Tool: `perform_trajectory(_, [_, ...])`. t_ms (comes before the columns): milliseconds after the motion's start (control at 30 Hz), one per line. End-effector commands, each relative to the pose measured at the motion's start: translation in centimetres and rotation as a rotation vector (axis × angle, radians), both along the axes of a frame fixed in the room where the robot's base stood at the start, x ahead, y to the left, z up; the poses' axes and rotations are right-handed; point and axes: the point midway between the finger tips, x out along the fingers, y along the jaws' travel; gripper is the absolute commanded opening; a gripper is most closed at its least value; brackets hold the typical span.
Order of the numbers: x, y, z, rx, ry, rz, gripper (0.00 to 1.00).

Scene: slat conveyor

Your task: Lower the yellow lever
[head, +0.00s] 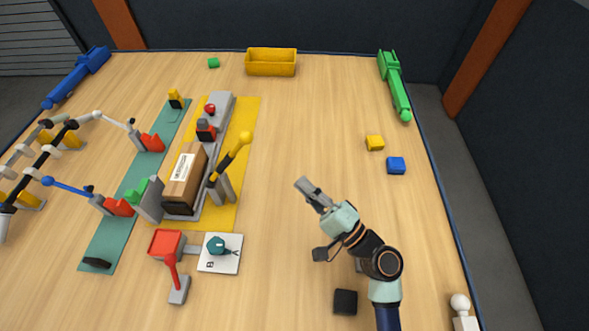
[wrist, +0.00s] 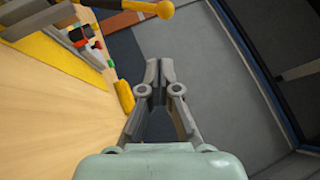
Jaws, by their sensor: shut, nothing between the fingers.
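The yellow lever (head: 234,156) is a dark stick with a yellow ball at its tip, on a grey bracket. It leans up and to the right beside a brown box on the conveyor.
The brown box (head: 186,175) sits left of the lever on a yellow mat (head: 247,112). A red device (head: 166,244) and a white plate (head: 220,262) stand in front. Yellow (head: 375,143) and blue (head: 396,165) cubes lie to the right. The table between lever and gripper is clear.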

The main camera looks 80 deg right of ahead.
Motion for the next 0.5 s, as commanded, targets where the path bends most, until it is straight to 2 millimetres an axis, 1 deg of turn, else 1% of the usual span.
perform_trajectory(33, [-1.0,-0.6,-0.5,0.025,-0.027,-0.023,0.0])
perform_trajectory(100, [-1.6,-1.0,-0.5,0.042,-0.048,-0.035,0.0])
perform_trajectory(233, [-1.4,-1.1,-0.2,0.041,-0.05,-0.034,0.0])
perform_trajectory(367, [-0.2,-1.7,0.4,0.037,-0.048,-0.03,0.0])
perform_trajectory(500, [2.1,-3.1,1.4,0.035,-0.048,-0.028,0.0])
